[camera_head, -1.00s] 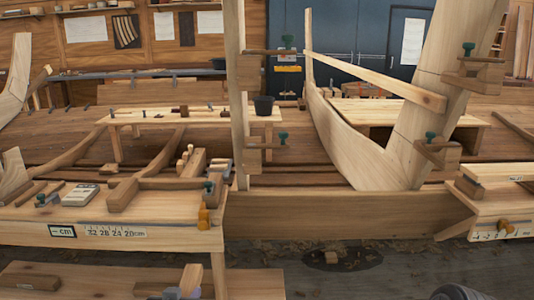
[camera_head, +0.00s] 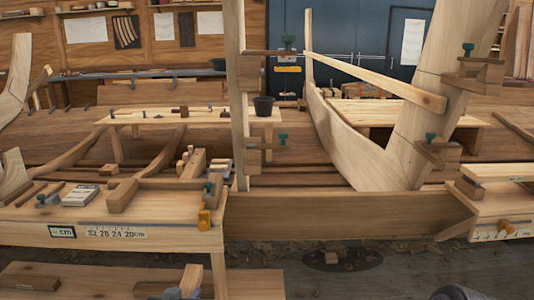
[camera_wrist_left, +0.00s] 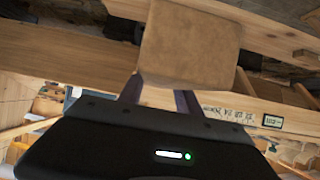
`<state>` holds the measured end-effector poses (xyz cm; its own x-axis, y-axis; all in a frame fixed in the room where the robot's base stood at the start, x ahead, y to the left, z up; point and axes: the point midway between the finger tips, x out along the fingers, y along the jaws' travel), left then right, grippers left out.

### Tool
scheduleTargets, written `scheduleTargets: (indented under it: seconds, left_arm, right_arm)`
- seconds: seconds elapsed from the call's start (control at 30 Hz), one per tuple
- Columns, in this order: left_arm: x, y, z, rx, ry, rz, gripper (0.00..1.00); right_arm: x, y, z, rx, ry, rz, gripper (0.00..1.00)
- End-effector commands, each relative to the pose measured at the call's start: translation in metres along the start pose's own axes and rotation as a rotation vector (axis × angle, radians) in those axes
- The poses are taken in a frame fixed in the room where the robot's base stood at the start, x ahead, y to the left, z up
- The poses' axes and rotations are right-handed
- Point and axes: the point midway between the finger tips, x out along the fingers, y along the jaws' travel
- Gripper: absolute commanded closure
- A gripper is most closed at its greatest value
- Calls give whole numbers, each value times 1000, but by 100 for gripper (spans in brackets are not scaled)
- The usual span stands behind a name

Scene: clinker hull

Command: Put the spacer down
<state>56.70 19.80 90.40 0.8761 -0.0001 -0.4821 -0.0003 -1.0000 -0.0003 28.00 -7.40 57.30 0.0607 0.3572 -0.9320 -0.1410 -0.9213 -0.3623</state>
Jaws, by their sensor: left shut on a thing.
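The spacer appears to be the plain wooden block (camera_head: 191,279) at the bottom of the head view. It also shows in the left wrist view as a brown block (camera_wrist_left: 190,42). My left gripper (camera_head: 174,293) is shut on it, with its two dark fingers (camera_wrist_left: 160,95) at the block's near end in the wrist view. The block overlaps a low wooden bench (camera_head: 245,281) in the head view. I cannot tell whether it touches the bench.
Another wooden block (camera_head: 30,277) lies on the low bench at left. Above is a workbench (camera_head: 160,220) with a ruler strip (camera_head: 115,232), a yellow piece (camera_head: 204,220) and tools. The hull's pale frame (camera_head: 345,135) and a cross timber (camera_head: 340,213) stand at centre.

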Motion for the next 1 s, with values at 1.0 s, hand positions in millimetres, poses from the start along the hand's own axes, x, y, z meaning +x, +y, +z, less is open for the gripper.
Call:
scheduleTargets:
  seconds: [1.0]
  left_arm:
    - [-17, 0, 9, -2, 1, 0, 100]
  right_arm:
    - [0, 0, 0, 0, 0, 0, 100]
